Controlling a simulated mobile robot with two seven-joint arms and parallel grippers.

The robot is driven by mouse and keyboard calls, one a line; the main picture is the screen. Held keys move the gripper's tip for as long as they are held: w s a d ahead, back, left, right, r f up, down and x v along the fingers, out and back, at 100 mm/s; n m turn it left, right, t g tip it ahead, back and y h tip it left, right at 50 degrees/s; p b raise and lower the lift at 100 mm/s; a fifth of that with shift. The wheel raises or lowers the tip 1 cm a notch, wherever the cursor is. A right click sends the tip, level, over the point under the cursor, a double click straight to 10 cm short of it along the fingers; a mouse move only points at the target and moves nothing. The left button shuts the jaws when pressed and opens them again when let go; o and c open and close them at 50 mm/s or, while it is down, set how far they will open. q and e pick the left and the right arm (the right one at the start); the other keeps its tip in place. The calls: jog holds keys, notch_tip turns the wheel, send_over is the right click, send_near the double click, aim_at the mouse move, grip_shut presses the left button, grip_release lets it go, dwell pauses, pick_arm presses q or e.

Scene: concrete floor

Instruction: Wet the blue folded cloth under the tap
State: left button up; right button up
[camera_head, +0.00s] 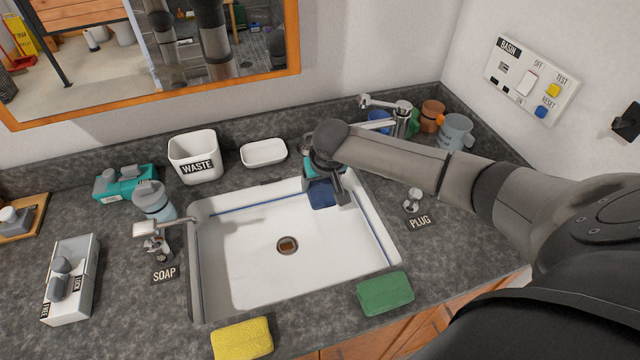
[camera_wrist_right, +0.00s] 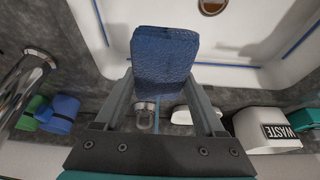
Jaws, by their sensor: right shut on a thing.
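The blue folded cloth (camera_head: 321,194) hangs in my right gripper (camera_head: 325,182), over the back right part of the white sink (camera_head: 250,263). In the right wrist view the cloth (camera_wrist_right: 165,58) is pinched between the two fingers. The chrome tap (camera_head: 390,106) stands behind the sink at the right, partly hidden by my right arm. In the right wrist view a round chrome end (camera_wrist_right: 145,114) shows between the fingers, beyond the cloth's lower edge. I cannot tell whether water runs or whether the cloth is wet. My left gripper is out of view.
A waste bin (camera_head: 196,157) and white dish (camera_head: 264,152) stand behind the sink. The soap tap (camera_head: 152,238) is at its left and the plug knob (camera_head: 412,198) at its right. Green (camera_head: 385,293) and yellow (camera_head: 242,339) sponges lie in front. The basin switch panel (camera_head: 531,79) is on the wall.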

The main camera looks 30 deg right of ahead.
aim_at(322, 196)
jog(key=shift+s+a+r+p, duration=0.1)
jog(key=shift+s+a+p, duration=0.2)
jog(key=shift+s+p, duration=0.5)
jog(key=s+a+p, duration=0.1)
jog(key=s+p, duration=0.1)
jog(key=shift+a+p, duration=0.1)
jog(key=shift+p, duration=0.3)
jog(key=s+p, duration=0.1)
jog(key=s+a+p, duration=0.1)
jog(key=s+p, duration=0.1)
jog(key=shift+s+a, duration=0.3)
jog(key=shift+s, duration=0.05)
dwell(0.4)
jog(key=s+a+r+p, duration=0.2)
jog(key=s+r+p, duration=0.1)
jog(key=p, duration=0.3)
jog(key=shift+s+r, duration=0.4)
jog(key=shift+s, duration=0.4)
